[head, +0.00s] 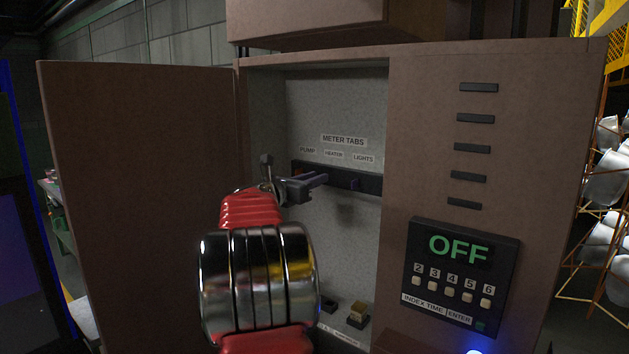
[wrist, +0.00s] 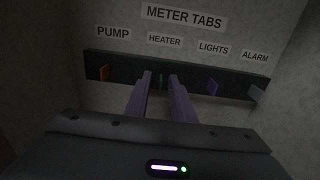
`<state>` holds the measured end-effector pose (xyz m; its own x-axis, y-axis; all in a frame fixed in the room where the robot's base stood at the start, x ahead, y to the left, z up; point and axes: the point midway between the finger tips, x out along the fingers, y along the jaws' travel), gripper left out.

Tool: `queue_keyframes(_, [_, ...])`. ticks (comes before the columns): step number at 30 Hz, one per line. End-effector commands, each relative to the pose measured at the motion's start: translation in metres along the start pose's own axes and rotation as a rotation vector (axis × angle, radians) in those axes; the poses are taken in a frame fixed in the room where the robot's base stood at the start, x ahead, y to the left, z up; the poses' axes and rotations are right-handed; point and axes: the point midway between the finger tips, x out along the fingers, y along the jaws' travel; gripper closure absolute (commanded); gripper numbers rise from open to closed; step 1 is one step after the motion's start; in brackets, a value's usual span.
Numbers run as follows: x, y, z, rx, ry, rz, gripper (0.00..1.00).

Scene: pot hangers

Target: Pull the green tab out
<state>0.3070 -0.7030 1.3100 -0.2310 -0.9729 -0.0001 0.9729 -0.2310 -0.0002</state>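The green tab (wrist: 161,81) stands in the dark strip below the HEATER label, seen in the wrist view. My gripper (wrist: 161,79) points at the strip with its two fingers apart, one on each side of the green tab. A gap shows between the tab and the fingers, so it is not gripped. How far the fingertips are from the strip is hard to tell. In the head view my gripper (head: 312,181) is in front of the strip inside the open cabinet, and the green tab is hidden there.
An orange tab (wrist: 104,72) is left of the fingers, a purple tab (wrist: 212,87) and a grey tab (wrist: 256,93) right. The cabinet door (head: 140,190) stands open at left. A panel reading OFF (head: 460,275) is at right. Switches (head: 357,314) sit below.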

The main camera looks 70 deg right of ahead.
Motion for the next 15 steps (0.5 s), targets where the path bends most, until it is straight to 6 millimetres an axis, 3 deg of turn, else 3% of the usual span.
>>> queue_keyframes(8, [-0.002,-0.001,0.000,0.000,0.000,-0.002,0.78])
queue_keyframes(15, [-0.025,-0.001,0.000,0.000,0.000,0.000,0.78])
